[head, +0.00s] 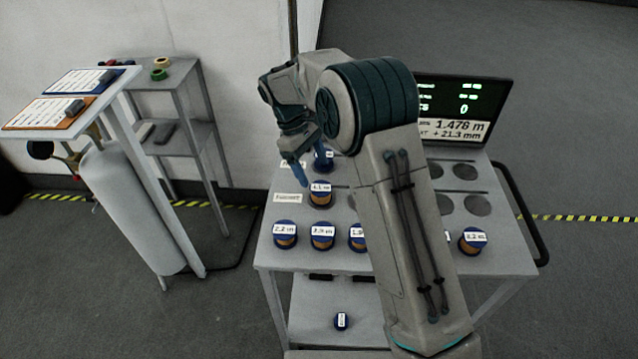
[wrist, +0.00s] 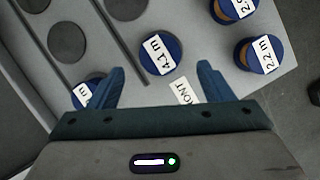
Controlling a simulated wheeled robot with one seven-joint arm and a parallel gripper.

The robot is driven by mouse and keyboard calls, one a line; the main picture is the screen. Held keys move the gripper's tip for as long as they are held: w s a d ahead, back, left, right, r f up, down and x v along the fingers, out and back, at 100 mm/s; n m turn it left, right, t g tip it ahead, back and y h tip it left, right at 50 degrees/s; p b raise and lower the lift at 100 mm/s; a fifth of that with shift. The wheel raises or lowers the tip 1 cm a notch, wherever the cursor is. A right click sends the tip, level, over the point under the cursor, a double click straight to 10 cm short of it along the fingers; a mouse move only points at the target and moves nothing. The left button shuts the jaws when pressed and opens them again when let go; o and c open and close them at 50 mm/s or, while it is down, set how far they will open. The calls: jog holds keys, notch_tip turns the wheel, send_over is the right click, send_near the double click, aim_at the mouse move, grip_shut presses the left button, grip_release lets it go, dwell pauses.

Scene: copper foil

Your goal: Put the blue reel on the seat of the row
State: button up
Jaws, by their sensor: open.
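Several reels with blue flanges, copper-coloured windings and white length labels stand on the cart top (head: 273,255). The 4.1 m reel (head: 320,195) stands alone in the middle row, beside a "FRONT" label (head: 287,197). In the wrist view this reel (wrist: 160,54) lies just beyond the gap between the fingertips. Another reel (head: 323,158) stands behind it and is partly hidden by my left finger in the wrist view (wrist: 86,93). The front row holds a 2.2 m reel (head: 285,235) and others. Empty dark round seats (head: 477,205) show at right. My gripper (head: 304,172) is open and empty above the cart.
My arm hides the cart's middle. A screen (head: 462,105) stands at the back right. At left are a stand with clipboards (head: 65,112), a grey cylinder (head: 130,210) and a shelf (head: 165,85) with small rolls.

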jog(key=s+v, duration=0.1)
jog(key=v, duration=0.3)
jog(key=s+d+r+m+t+y, duration=0.2)
jog(key=s+d+r+m, duration=0.4)
jog(key=s+d+r, duration=0.55)
jog(key=s+d+f+m+t+y, duration=0.1)
jog(key=s+d+f+m, duration=0.1)
jog(key=s, duration=0.5)
jog(key=s+d+f+m+t, duration=0.2)
jog(key=s+d+f+m, duration=0.1)
jog(key=s+d, duration=0.3)
jog(key=s+m, duration=0.1)
jog(key=s, duration=0.1)
jog(key=shift+s+y, duration=0.25)
jog(key=shift+y, duration=0.15)
